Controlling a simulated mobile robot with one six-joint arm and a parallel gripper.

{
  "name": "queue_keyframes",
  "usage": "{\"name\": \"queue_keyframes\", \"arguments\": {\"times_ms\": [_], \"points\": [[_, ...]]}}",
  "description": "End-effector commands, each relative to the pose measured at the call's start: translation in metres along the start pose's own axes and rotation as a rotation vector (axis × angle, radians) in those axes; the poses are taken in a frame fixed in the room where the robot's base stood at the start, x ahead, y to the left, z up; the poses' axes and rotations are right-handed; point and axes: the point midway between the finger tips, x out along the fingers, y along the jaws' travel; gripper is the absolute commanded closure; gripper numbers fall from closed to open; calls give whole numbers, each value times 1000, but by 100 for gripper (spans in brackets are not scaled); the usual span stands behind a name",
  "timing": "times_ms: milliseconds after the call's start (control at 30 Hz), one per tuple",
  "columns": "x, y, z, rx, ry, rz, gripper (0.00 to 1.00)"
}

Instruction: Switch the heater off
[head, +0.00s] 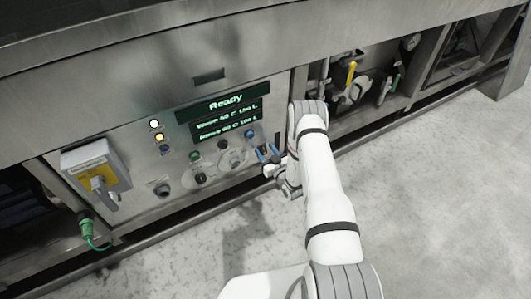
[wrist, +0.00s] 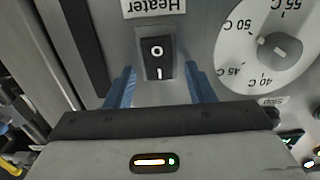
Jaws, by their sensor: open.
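The heater switch (wrist: 158,58) is a black rocker on the grey panel. In the wrist view its O mark is above its I mark. I cannot tell which half is pressed in. The Heater label (wrist: 157,6) reads upside down beside it. My gripper (wrist: 160,72) is open and empty, with one blue finger on each side of the rocker in the picture. Whether the fingers touch the panel is unclear. In the head view my gripper (head: 268,153) is at the right end of the control panel, and I cannot make out the switch there.
A temperature dial (wrist: 272,46) sits right of the switch in the wrist view. The display (head: 225,101) reads Ready. A grey box with a rotary handle (head: 97,171) is at the panel's left. Pipes with a yellow-handled valve (head: 351,72) are to the right. The floor in front is clear.

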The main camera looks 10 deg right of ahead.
Motion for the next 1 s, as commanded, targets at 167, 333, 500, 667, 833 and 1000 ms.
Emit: {"name": "queue_keyframes", "arguments": {"times_ms": [167,333,500,667,833,1000], "points": [[0,0,0,0,0,1,61],[-1,0,0,0,0,1,75],[-1,0,0,0,0,1,89],[-1,0,1,0,2,1,96],[-1,0,9,1,65,0,96],[-3,0,16,1,197,0,96]]}}
